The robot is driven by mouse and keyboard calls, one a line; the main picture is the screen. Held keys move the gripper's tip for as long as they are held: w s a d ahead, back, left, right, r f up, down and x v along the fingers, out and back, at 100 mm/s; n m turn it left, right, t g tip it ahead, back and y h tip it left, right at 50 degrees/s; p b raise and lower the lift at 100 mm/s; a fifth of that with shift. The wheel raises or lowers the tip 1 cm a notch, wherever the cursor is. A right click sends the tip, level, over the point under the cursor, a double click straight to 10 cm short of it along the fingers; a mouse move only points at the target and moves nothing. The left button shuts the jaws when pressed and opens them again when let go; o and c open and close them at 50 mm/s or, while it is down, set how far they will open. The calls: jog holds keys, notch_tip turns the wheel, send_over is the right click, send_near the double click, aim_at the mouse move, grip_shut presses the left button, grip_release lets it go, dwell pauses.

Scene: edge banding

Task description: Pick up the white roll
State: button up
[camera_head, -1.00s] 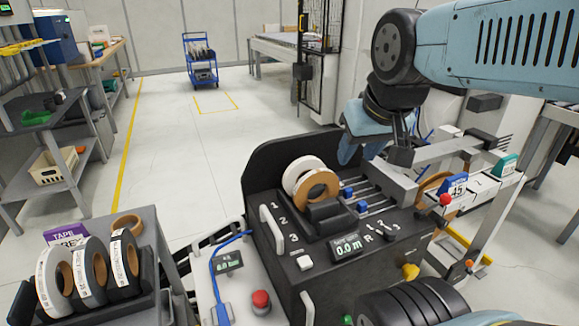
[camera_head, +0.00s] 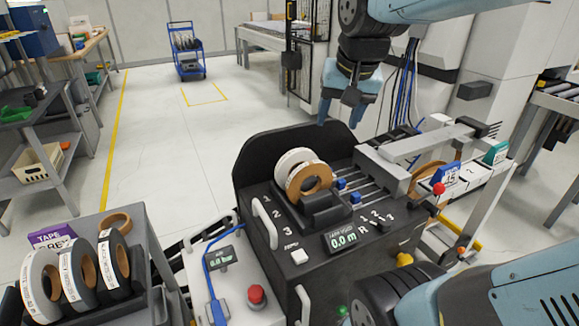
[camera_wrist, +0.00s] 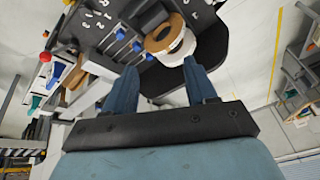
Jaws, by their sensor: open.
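A white roll (camera_head: 296,165) stands upright on the black machine, partly hidden behind a brown roll (camera_head: 309,182) right beside it. In the wrist view the white roll (camera_wrist: 181,50) shows beyond the fingertips, next to the brown roll (camera_wrist: 164,33). Another white roll (camera_head: 37,285) stands at the left end of the rack on the grey cart. My gripper (camera_head: 340,112) is open and empty, pointing down, above and to the right of the machine's rolls. Its two blue fingers (camera_wrist: 160,78) are apart in the wrist view.
The black machine (camera_head: 272,240) has a raised back wall (camera_head: 255,150), blue-knobbed rods and a metal arm (camera_head: 425,146) right of the rolls. Dark rolls (camera_head: 113,262) and a loose brown roll (camera_head: 115,223) are on the cart.

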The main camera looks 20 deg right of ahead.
jog(key=w+f+m+g, duration=0.25)
jog(key=w+m, duration=0.35)
jog(key=w, duration=0.8)
jog(key=m+g, duration=0.2)
jog(key=m, duration=0.4)
send_over(298, 150)
notch_tip(298, 150, down, 9)
notch_tip(298, 150, down, 8)
jog(key=shift+a+r, duration=0.15)
jog(key=shift+r, duration=0.05)
jog(key=shift+f, duration=3.1)
grip_shut()
